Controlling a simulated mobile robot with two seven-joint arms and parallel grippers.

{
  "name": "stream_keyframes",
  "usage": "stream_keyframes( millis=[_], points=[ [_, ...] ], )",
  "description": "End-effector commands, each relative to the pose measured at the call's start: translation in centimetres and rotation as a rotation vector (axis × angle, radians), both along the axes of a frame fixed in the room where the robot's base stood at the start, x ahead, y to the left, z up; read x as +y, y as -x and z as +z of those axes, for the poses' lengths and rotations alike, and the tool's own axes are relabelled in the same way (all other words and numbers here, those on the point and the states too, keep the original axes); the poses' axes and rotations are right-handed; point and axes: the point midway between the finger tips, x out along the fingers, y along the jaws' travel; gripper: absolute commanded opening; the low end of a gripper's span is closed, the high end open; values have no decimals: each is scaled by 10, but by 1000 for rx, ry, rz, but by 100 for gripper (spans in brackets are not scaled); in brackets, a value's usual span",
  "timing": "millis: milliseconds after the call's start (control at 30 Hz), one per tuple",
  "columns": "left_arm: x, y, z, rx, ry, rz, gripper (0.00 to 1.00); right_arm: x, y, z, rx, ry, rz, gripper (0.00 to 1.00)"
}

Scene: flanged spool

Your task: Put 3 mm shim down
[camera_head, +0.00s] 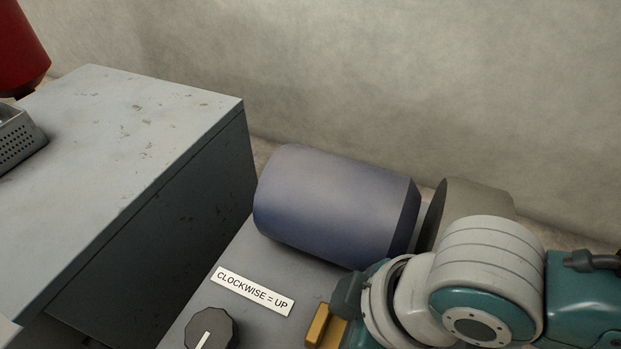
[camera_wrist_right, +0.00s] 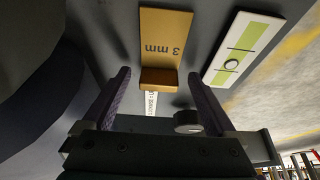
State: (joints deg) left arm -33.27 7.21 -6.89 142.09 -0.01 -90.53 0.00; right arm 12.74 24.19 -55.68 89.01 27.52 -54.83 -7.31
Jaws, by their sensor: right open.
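The 3 mm shim (camera_wrist_right: 165,38) is a flat orange-yellow plate marked "3 mm", with a raised brown-orange block (camera_wrist_right: 158,80) at its near end. It appears to lie on the grey surface in the right wrist view. My right gripper (camera_wrist_right: 158,74) is open, with one finger on each side of the block and a gap on both sides. In the head view, a small yellow piece (camera_head: 318,326) shows beside my right wrist, which hides the rest of it. My left gripper is not in view.
A black knob (camera_head: 212,330) and a "CLOCKWISE = UP" label (camera_head: 252,290) are on the grey surface. A white-green marked strip (camera_wrist_right: 243,48) lies beside the shim. A grey cabinet (camera_head: 120,130) stands left.

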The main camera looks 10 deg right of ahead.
Motion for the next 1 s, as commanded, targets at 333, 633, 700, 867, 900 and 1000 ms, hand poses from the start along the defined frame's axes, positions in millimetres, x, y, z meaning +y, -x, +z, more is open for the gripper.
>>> stream_keyframes(
  millis=[333,633,700,867,900,1000],
  points=[
    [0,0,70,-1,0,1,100,-23,16,76,1,1,-1,92],
    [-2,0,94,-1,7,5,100,-35,24,106,0,0,1,92],
    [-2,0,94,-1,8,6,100,-36,25,107,0,0,1,92],
    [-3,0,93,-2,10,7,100,-15,31,123,-3,-49,-41,92],
    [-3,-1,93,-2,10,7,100,-7,33,135,-6,-71,-78,92],
    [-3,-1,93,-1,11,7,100,-10,36,166,-11,-97,-241,92]
  ],
)
